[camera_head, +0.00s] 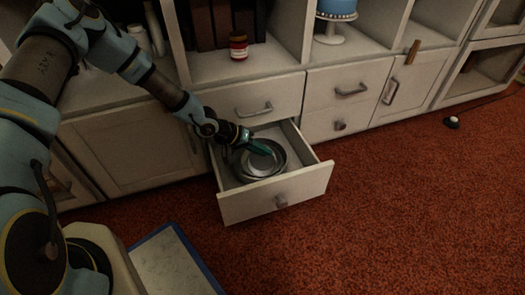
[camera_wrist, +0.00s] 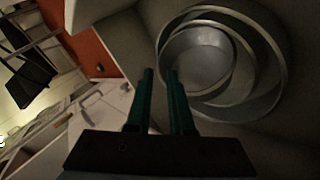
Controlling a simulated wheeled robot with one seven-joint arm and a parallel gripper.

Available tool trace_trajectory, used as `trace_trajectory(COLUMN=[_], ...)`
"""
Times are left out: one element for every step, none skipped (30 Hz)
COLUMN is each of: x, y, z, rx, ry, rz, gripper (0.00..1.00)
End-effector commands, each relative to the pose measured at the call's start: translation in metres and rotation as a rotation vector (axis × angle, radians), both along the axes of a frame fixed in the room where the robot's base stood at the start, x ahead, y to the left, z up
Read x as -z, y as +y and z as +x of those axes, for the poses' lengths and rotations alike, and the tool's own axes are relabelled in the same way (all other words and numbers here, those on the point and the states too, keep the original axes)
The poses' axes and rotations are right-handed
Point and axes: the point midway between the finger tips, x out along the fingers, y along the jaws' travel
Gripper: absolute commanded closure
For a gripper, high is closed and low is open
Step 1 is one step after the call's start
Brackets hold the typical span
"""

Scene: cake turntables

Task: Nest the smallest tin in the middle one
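Three round grey metal tins sit in the open drawer, one within another's outline. In the wrist view the largest tin (camera_wrist: 277,88) is outermost, the middle tin (camera_wrist: 247,72) shows as a crescent inside it, and the smallest tin (camera_wrist: 200,60) lies off-centre toward the left, overlapping their rims. Whether it rests on the middle tin's floor I cannot tell. In the head view the tins (camera_head: 277,173) are partly covered by my gripper (camera_head: 268,151). My teal fingers (camera_wrist: 160,73) stand a little apart, with the smallest tin's near-left rim between or just beyond their tips.
The white drawer (camera_head: 278,200) is pulled out from the cabinet, its walls close around the tins. A red-labelled jar (camera_head: 238,47) and a blue cake on a stand (camera_head: 333,20) are on the shelves above. The red carpet (camera_head: 400,210) is clear in front.

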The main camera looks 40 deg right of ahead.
Motion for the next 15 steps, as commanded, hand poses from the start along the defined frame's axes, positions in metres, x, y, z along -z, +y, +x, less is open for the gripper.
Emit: trace_trajectory(x=[-0.0002,-0.0001,-0.0001,-0.0002,-0.0001,-0.0001,-0.0001,-0.0001,-0.0001,-0.0001,-0.0001,-0.0001,-0.0001,-0.0001,-0.0001], y=[-0.0002,-0.0002,-0.0002,-0.0002,-0.0002,-0.0002,-0.0001,-0.0001,-0.0001,-0.0001,-0.0001,-0.0001,-0.0001,-0.0001,-0.0001], z=[-0.0001,-0.0002,-0.0002,-0.0002,-0.0002,-0.0002,-0.0002,-0.0002,-0.0002,-0.0002,-0.0002,-0.0002,-0.0002,-0.0002,-0.0002], rx=[0.0,0.0,0.0,0.0,0.0,0.0,0.0,0.0,0.0,0.0,0.0,0.0,0.0,0.0,0.0], ry=[0.001,0.001,0.001,0.001,0.001,0.001,0.001,0.001,0.001,0.001,0.001,0.001,0.001,0.001,0.001], rz=[-0.001,-0.001,-0.001,-0.001,-0.001,-0.001,-0.001,-0.001,-0.001,-0.001,-0.001,-0.001,-0.001,-0.001,-0.001], gripper=[0.74,0.7,0.66,0.63,0.62,0.62,0.62,0.62,0.62,0.62,0.62,0.62,0.62,0.62,0.62])
